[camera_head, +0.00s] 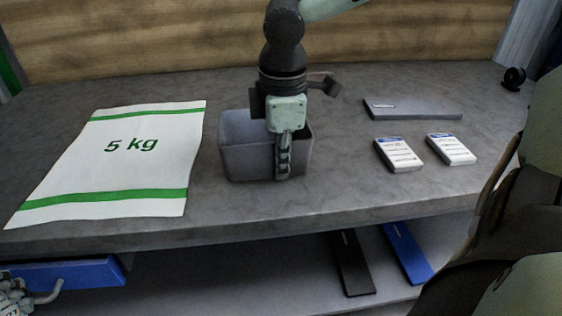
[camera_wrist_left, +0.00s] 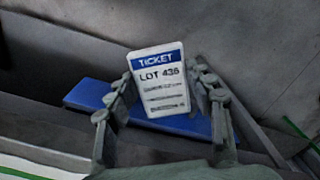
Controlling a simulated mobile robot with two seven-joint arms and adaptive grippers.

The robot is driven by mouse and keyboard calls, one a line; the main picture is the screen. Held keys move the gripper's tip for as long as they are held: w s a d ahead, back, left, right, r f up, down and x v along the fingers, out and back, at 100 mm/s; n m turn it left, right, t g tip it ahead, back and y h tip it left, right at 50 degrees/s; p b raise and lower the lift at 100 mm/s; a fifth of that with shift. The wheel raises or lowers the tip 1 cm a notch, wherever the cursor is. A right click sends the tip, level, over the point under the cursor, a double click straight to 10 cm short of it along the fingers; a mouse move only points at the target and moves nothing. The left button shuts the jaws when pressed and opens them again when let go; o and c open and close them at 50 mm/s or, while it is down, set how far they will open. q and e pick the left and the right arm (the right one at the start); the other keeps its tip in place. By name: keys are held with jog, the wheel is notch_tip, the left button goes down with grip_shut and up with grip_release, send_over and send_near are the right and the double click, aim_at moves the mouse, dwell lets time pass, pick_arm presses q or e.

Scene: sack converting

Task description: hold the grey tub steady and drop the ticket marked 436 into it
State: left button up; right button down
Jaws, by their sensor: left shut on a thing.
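The grey tub (camera_head: 238,165) stands upright on the grey table, right of the sack. My right gripper (camera_head: 283,160) comes down over the tub's front wall, with one finger showing in front of it. The other finger is hidden, so I cannot tell whether it is closed on the wall. The ticket (camera_wrist_left: 158,82), white with a blue band and reading LOT 436, is between the fingers of my left gripper (camera_wrist_left: 160,97) in the left wrist view. That gripper is shut on it. In the head view only part of the left hand shows at the bottom left corner, below the table edge.
A white sack (camera_head: 130,146) marked 5 kg with green stripes lies at the left. Two more white cards (camera_head: 398,154) (camera_head: 451,149) and a grey plate (camera_head: 413,108) lie at the right. A blue item (camera_head: 70,274) and dark and blue strips (camera_head: 407,254) are below the tabletop.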

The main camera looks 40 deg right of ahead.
dwell(0.4)
jog(key=c, duration=1.6)
grip_release()
jog(key=shift+c, duration=0.2)
jog(key=shift+r, duration=0.1)
